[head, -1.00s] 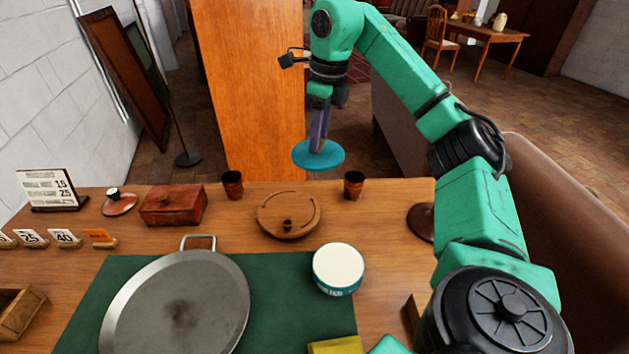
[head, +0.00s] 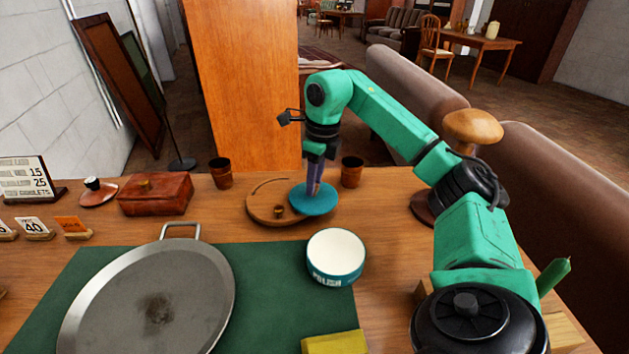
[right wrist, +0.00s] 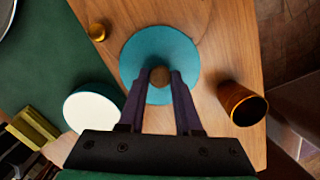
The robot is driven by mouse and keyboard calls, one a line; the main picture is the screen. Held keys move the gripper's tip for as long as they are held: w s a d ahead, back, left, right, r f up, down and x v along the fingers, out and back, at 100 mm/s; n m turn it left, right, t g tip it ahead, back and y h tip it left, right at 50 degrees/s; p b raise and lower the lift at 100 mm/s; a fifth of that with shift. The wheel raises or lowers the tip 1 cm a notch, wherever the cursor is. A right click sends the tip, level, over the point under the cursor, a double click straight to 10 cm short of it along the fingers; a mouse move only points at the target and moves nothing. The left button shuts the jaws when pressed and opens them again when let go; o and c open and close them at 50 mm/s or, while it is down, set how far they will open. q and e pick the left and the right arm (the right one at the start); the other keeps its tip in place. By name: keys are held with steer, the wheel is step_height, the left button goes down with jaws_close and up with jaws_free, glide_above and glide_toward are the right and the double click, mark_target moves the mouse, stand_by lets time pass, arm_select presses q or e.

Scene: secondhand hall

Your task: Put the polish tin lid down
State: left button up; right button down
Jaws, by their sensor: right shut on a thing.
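The polish tin lid (head: 312,203) is a flat teal disc with a small brown knob. My right gripper (head: 314,188) points down and is shut on the lid's knob; the lid also shows in the right wrist view (right wrist: 160,52), between my fingertips (right wrist: 160,78). In the head view the lid overlaps the right part of a round wooden board (head: 262,208); I cannot tell whether it touches it. The polish tin (head: 337,254), teal with a white top, stands nearer, on the green mat's right edge. My left gripper is not in view.
A large metal pan (head: 150,300) lies on the green mat (head: 262,290). Brown cups (head: 352,172) and (head: 220,173) and a red-brown box (head: 155,194) stand along the back. A yellow block (head: 335,343) lies at the front. Bare table shows right of the tin.

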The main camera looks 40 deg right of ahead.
steer(key=shift+s+f, duration=0.1)
steer(key=shift+f, duration=0.3)
steer(key=c, duration=0.6)
jaws_free()
step_height(320, 180, up, 6)
steer(key=shift+s+d+p, duration=0.1)
steer(key=shift+p, duration=0.45)
step_height(320, 180, up, 7)
steer(key=p, duration=0.4)
glide_above(320, 197)
steer(key=shift+s, duration=0.1)
